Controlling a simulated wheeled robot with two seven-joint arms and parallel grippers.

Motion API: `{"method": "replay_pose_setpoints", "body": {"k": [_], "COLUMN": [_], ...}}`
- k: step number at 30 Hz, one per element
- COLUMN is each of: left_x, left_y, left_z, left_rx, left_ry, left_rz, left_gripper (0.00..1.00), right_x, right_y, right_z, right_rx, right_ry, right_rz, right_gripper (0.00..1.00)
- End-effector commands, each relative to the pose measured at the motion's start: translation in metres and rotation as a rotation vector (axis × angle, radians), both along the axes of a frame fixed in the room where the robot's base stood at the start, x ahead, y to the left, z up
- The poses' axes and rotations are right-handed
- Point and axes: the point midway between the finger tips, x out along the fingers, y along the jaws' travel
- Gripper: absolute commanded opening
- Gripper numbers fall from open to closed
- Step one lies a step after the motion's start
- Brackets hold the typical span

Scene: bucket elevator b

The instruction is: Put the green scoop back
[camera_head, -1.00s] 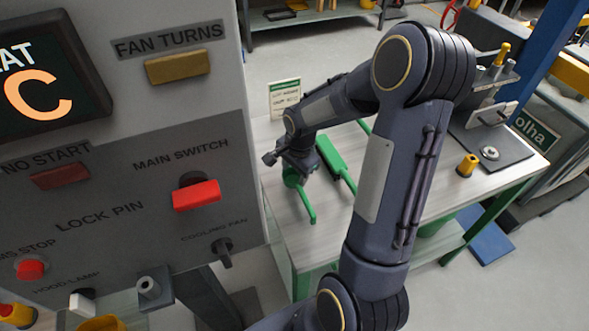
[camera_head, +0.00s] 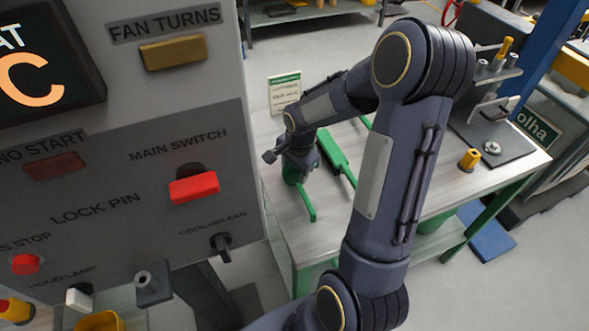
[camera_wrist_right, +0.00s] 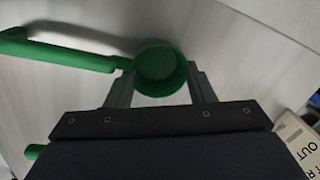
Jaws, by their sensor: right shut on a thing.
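The green scoop shows in the right wrist view as a round cup (camera_wrist_right: 160,68) with a long handle (camera_wrist_right: 60,52) running left. My right gripper (camera_wrist_right: 160,85) is shut on the cup, with one finger on each side. In the head view the scoop (camera_head: 307,203) is at the left part of the table, its handle pointing toward the front. My right gripper (camera_head: 294,170) reaches down over its cup, which is partly hidden. Whether the scoop touches the table I cannot tell. My left gripper is not in view.
A second green long-handled tool (camera_head: 333,155) lies beside the scoop, partly behind my arm. A small sign (camera_head: 285,92) stands at the table's back. A yellow piece (camera_head: 469,159) and a dark plate (camera_head: 510,150) are at the right. The control panel (camera_head: 120,190) stands close on the left.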

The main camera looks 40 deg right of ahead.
Motion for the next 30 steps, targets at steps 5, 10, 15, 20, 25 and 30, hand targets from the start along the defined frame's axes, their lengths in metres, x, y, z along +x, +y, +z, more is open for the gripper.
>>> {"method": "replay_pose_setpoints", "body": {"k": [5,10,15,20,25,30], "left_x": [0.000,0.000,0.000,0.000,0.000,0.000], "left_y": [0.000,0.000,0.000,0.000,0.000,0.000], "left_z": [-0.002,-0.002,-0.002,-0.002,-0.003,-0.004], "left_rx": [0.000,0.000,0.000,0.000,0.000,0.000], "left_ry": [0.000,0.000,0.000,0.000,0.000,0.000], "left_rz": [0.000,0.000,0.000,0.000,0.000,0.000], "left_gripper": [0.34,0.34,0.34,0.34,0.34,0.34], "right_x": [0.000,0.000,0.000,0.000,-0.004,-0.008], "right_y": [0.000,0.000,0.000,-0.001,-0.001,-0.001], "right_z": [-0.002,-0.002,-0.002,0.007,0.035,0.061], "right_rx": [0.000,0.000,0.000,-0.002,-0.002,-0.001], "right_ry": [0.000,0.000,0.000,-0.003,-0.006,-0.005], "right_rz": [0.000,0.000,0.000,-0.001,0.000,-0.001], "right_gripper": [0.58,0.74,0.74,0.74,0.74,0.74]}}
